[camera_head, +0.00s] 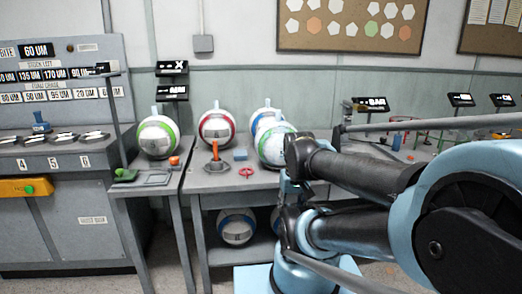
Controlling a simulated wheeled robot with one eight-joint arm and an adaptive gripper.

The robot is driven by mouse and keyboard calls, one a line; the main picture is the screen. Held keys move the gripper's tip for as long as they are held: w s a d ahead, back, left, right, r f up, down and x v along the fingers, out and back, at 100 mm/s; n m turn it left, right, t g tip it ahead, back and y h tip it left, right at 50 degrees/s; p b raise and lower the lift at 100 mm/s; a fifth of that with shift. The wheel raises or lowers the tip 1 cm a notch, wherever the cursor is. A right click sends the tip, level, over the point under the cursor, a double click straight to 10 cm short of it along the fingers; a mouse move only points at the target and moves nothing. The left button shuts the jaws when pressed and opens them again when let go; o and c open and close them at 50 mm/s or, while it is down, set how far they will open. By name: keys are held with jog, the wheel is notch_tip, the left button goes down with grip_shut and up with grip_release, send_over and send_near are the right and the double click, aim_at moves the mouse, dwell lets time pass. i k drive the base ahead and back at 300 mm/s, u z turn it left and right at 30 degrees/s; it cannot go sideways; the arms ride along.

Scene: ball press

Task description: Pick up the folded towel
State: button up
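My arm, in black and light blue, comes in from the right and covers much of the lower right. Its joints stand in front of the right end of this table. I cannot make out the fingers of my gripper, and nothing held shows.
A green-and-white ball (158,137) is left. Another ball (236,227) sits on the lower shelf. A grey machine (60,185) stands far left.

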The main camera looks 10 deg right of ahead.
aim_at(240, 154)
jog(key=k, duration=1.3)
jog(key=u, duration=0.45)
jog(key=i, duration=1.95)
jog(key=z, duration=0.4)
